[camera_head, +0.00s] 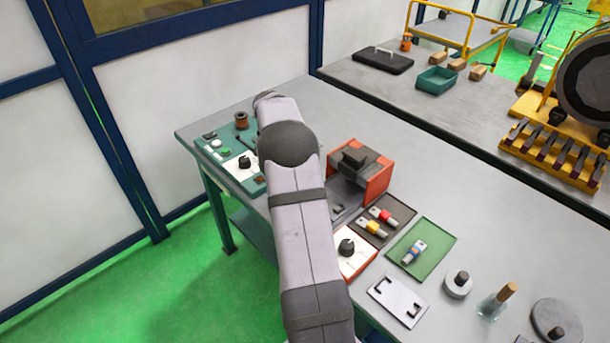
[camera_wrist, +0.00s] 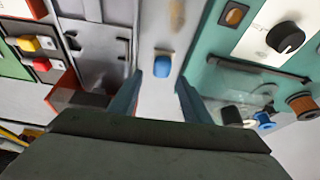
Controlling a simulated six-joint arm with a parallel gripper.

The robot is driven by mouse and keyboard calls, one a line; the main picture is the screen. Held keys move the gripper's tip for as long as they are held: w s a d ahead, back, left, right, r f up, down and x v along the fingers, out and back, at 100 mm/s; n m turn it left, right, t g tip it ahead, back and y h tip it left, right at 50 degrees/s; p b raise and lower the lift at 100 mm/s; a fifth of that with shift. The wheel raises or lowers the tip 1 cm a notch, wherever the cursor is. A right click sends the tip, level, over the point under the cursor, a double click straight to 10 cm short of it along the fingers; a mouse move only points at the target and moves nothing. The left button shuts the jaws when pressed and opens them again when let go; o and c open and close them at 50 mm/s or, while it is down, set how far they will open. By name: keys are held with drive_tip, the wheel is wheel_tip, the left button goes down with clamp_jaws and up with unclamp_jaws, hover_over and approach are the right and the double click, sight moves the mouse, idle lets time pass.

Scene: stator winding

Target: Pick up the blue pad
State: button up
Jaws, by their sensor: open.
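A small rounded blue pad (camera_wrist: 162,67) shows in the wrist view on a light strip of surface, with a small pale end just above it in the picture. My gripper (camera_wrist: 158,92) is open, with one dark teal finger on each side of the pad's line. The fingers appear apart from the pad and nothing is between them. The height of the fingers above the surface is hard to tell. In the head view my arm hides the pad and the gripper.
An orange-red and grey fixture (camera_head: 372,178) stands close on one side; a teal tray (camera_wrist: 219,78) with a black knob (camera_wrist: 286,38) and a copper spool (camera_wrist: 302,104) lies on the other. A green mat (camera_head: 438,238) and several parts lie farther along the bench.

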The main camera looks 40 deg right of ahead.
drive_tip(key=shift+w+p+x, duration=0.1)
drive_tip(key=shift+p+x, duration=0.9)
drive_tip(key=shift+x, duration=0.8)
drive_tip(key=shift+w+p+x, duration=0.15)
drive_tip(key=shift+p+x, duration=0.85)
drive_tip(key=shift+x, duration=0.8)
drive_tip(key=shift+d, duration=0.1)
drive_tip(key=shift+c, duration=0.4)
drive_tip(key=c, duration=0.8)
